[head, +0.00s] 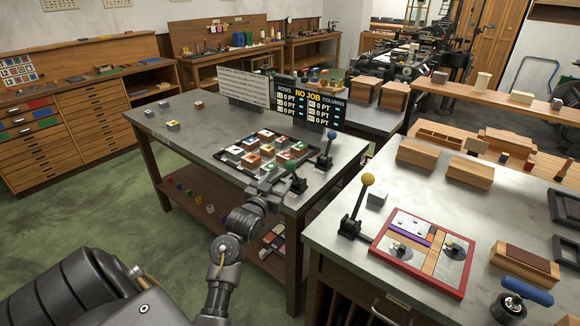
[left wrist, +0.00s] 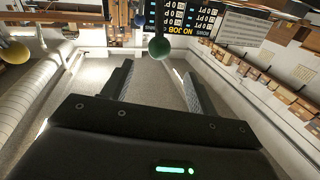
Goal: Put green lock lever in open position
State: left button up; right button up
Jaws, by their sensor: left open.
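The green lock lever's ball knob (head: 291,165) shows near the front right corner of the type tray on the middle table. It also shows in the left wrist view as a dark green ball (left wrist: 159,47), just beyond the fingertips and between their lines. My left gripper (head: 278,184) is close to the lever, at the table's front edge. In the left wrist view the jaws (left wrist: 158,76) are apart, with nothing between them. The lever's shaft and base are partly hidden by my gripper, and I cannot tell its position. My right gripper is out of view.
A blue-knobbed lever (head: 329,136) stands right of the tray (head: 222,157). A yellow-knobbed lever (head: 367,180) stands on the right table beside a red-framed board (head: 456,292). A scoreboard (head: 308,104) reads NO JOB. The middle table's left part is mostly clear.

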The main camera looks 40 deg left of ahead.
aim_at(287, 168)
pick_arm(q)
jog(key=p+x, duration=0.2)
jog(key=x, duration=0.7)
jog(key=shift+w, duration=0.2)
jog(key=shift+w+a+f, duration=0.1)
jog(key=shift+w+a, duration=0.05)
jog(key=shift+w, duration=0.4)
jog(key=shift+c, duration=0.5)
grip_shut()
